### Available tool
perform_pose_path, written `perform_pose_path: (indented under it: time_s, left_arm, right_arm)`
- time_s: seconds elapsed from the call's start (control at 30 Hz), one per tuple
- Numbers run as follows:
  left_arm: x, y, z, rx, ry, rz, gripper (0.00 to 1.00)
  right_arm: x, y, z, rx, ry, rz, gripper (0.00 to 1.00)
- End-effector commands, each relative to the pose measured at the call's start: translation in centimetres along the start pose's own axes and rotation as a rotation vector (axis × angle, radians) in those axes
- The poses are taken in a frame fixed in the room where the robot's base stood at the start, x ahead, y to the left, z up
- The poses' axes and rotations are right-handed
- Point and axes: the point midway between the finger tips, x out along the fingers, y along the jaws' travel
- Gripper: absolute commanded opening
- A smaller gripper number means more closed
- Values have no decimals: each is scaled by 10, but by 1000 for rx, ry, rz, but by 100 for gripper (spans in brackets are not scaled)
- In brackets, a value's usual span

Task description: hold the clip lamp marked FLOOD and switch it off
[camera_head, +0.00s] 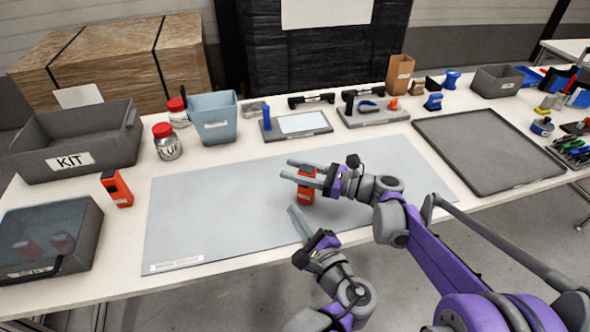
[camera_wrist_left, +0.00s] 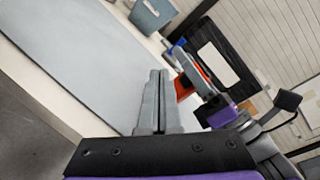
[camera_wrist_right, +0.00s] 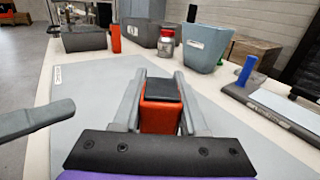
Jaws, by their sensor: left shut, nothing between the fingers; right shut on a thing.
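An orange-red clip lamp with a dark top (camera_head: 306,193) is between the fingers of my right gripper (camera_head: 288,169), held over the grey mat. In the right wrist view the lamp (camera_wrist_right: 160,116) sits between both fingers, its dark face up; I cannot read a FLOOD mark on it. My left gripper (camera_head: 292,210) is shut and empty, just below and left of the lamp, apart from it. In the left wrist view its closed fingers (camera_wrist_left: 160,76) point up beside the lamp (camera_wrist_left: 184,87). A second orange-red lamp (camera_head: 117,188) stands left of the mat.
The grey mat (camera_head: 190,215) is otherwise clear. A KIT bin (camera_head: 115,150), a lidded dark box (camera_head: 80,225), red-capped jars (camera_head: 167,145) and a blue-grey bin (camera_head: 214,120) stand left. A dark tray (camera_head: 485,150) lies right; tool holders line the back.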

Motion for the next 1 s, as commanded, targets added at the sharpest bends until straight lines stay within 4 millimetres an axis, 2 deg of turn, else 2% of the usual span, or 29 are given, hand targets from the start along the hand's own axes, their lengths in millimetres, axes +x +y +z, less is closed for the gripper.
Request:
perform_pose_path:
  time_s: [0.13,0.4,0.43,0.6,0.87,1.0]
  left_arm:
    - [-8,5,5,0,0,0,0]
    - [-9,6,6,0,0,0,0]
    - [-9,6,6,0,0,0,0]
    - [-9,6,6,0,0,0,0]
    - [-9,6,6,0,0,0,0]
    - [-9,6,6,0,0,0,0]
  right_arm:
    - [0,0,0,0,0,0,0]
    - [0,0,0,0,0,0,0]
    - [0,0,0,0,0,0,46]
    - [0,0,0,0,0,0,76]
    - [0,0,0,0,0,0,77]
    - [-7,0,0,0,0,-1,77]
